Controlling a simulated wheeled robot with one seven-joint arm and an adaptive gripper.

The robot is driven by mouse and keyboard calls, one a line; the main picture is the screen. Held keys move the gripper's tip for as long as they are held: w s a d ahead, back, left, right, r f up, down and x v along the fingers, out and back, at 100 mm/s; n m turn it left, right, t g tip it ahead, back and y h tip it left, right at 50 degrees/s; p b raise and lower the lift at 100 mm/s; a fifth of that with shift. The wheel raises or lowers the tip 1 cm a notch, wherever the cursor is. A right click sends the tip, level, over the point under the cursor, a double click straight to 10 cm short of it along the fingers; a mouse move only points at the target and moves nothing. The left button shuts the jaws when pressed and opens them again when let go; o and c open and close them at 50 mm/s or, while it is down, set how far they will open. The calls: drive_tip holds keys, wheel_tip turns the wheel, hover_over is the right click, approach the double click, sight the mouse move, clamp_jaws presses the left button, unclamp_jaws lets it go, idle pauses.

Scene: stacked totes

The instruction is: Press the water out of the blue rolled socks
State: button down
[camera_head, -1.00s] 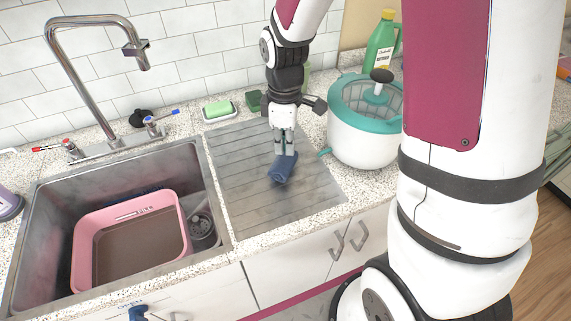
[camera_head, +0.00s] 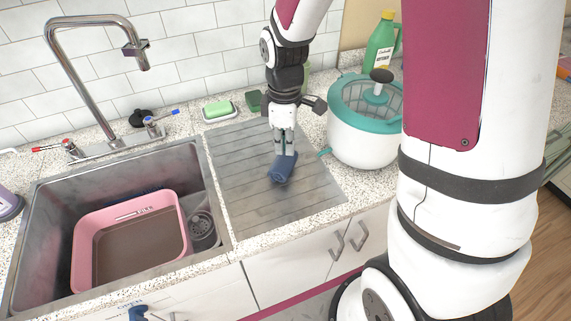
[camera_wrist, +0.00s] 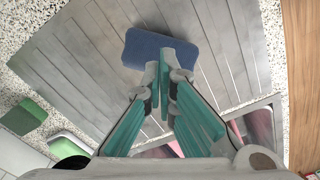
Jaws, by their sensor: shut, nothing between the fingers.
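The blue rolled socks (camera_head: 282,169) lie on the grey ribbed drainboard (camera_head: 236,189), right of the sink. In the wrist view the closed fingertips (camera_wrist: 167,62) overlap the near edge of the socks (camera_wrist: 150,48). The tips appear to touch the socks from above, though the exact contact is hard to tell.
A white and teal salad spinner (camera_head: 364,130) stands close right of my gripper. A green soap bar (camera_head: 218,108) and a green sponge (camera_head: 254,101) sit behind the drainboard. The sink (camera_head: 50,215) at left holds a pink basin (camera_head: 83,265). The drainboard's front is clear.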

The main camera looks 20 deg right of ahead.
drive_tip(key=shift+f+b, duration=0.45)
drive_tip(key=shift+f, duration=0.65)
drive_tip(key=shift+s+f, duration=0.2)
drive_tip(key=shift+s, duration=0.05)
idle(1.6)
wheel_tip(320, 180, up, 8)
drive_tip(key=p, duration=0.4)
drive_tip(key=shift+w+r+p, duration=0.2)
drive_tip(key=shift+w+p, duration=0.05)
drive_tip(key=shift+p, duration=0.15)
idle(0.5)
wheel_tip(320, 180, up, 14)
drive_tip(key=m+t, duration=0.3)
drive_tip(key=m, duration=0.2)
hover_over(285, 158)
drive_tip(key=s, duration=0.8)
drive_tip(key=s+r+m+t, duration=0.1)
drive_tip(key=s+r+m, duration=0.2)
drive_tip(key=s, duration=0.3)
drive_tip(key=s+r+m+t, duration=0.1)
drive_tip(key=s+r+m, duration=0.2)
drive_tip(key=s, duration=0.3)
drive_tip(key=shift+s+r+m+t, duration=0.3)
drive_tip(key=shift+s+r+m, duration=0.1)
drive_tip(key=shift+m, duration=0.1)
